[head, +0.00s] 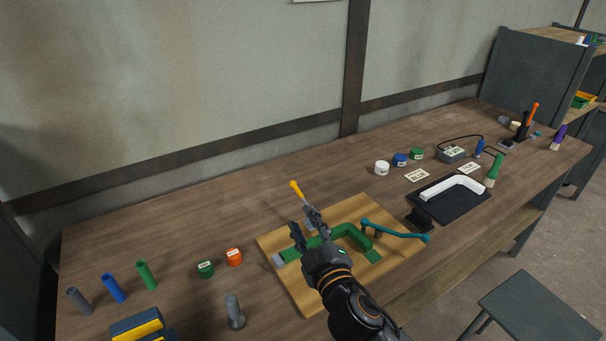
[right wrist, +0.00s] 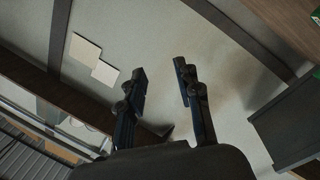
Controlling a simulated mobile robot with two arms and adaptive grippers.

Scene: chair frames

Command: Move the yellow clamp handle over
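The yellow clamp handle (head: 296,189) sticks up and leans left at the back of a wooden board (head: 295,293) on the bench. Its dark metal lever runs down toward a green chair-frame part (head: 352,236) on the board. My right gripper (head: 309,231) is over the board, just below the yellow handle in the picture, and hides part of the clamp. In the right wrist view its two fingers (right wrist: 160,82) stand apart with nothing visible between them; the handle does not show there. I cannot tell whether it touches the lever. My left gripper is not in view.
A teal lever (head: 395,231) lies across the board's right side. A black tray (head: 451,207) with a white bent part stands to the right. Jars, including an orange one (head: 235,257), and coloured handles (head: 146,275) are on the left.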

